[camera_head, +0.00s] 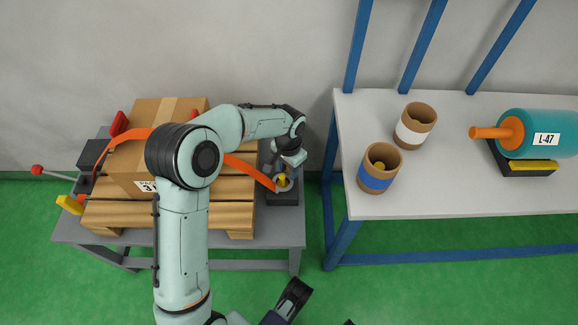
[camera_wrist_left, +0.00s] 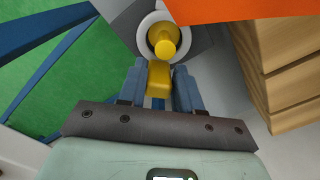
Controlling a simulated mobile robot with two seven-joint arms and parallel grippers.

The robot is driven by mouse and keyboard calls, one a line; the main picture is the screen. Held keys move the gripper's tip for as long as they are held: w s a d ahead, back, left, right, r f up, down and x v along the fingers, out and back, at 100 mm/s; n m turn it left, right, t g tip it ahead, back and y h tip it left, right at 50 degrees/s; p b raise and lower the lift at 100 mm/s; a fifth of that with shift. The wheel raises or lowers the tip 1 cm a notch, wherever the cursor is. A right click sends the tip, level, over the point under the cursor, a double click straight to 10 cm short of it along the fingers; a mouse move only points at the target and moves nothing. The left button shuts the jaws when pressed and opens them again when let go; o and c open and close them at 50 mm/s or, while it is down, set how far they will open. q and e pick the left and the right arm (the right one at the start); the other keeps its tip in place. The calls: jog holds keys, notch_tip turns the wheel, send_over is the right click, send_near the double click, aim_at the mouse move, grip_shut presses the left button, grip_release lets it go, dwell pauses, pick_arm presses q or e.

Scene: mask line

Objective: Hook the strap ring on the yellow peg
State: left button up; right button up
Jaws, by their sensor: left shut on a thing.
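The orange strap (camera_head: 247,171) runs over the carton and down to a pale strap ring (camera_head: 291,184) at the pallet's right side. The yellow peg (camera_head: 282,180) stands on a dark block (camera_head: 283,199). In the left wrist view the ring (camera_wrist_left: 144,39) encircles the yellow peg (camera_wrist_left: 165,42) as seen along the gripper; its height on the peg cannot be told. My left gripper (camera_wrist_left: 159,88) is shut on a yellow tab (camera_wrist_left: 159,74) beside the ring. In the head view the left gripper (camera_head: 288,168) partly hides the peg area. Dark parts of mine show at the bottom; the right jaws are unclear.
A carton (camera_head: 150,111) sits on a wooden pallet (camera_head: 215,216) on a grey table (camera_head: 180,238). A red-knobbed lever (camera_head: 37,170) is at left. The white table (camera_head: 450,195) at right holds two cardboard rolls (camera_head: 414,127) and a teal roll (camera_head: 530,122).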

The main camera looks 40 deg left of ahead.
pick_arm(q)
jog(key=shift+f, duration=0.5)
pick_arm(e)
jog(key=shift+f, duration=0.15)
dwell(0.3)
pick_arm(q)
jog(key=o, duration=1.1)
jog(key=shift+o, duration=0.2)
pick_arm(e)
jog(key=shift+s, duration=0.1)
pick_arm(q)
jog(key=shift+r, duration=0.15)
notch_tip(320, 180, up, 4)
jog(key=shift+f+p, duration=0.2)
jog(key=shift+p, duration=0.25)
notch_tip(320, 180, up, 10)
jog(key=p, duration=0.2)
jog(key=shift+f+p, duration=0.25)
jog(key=shift+p, duration=0.05)
pick_arm(e)
jog(key=shift+g+y, duration=0.3)
jog(key=shift+g, duration=0.2)
jog(key=s+r, duration=0.1)
jog(key=s+a+r, duration=0.1)
jog(key=r, duration=0.1)
jog(key=a+r, duration=0.1)
jog(key=shift+s+a+r, duration=0.25)
jog(key=shift+s+r, duration=0.05)
jog(key=shift+s, duration=0.1)
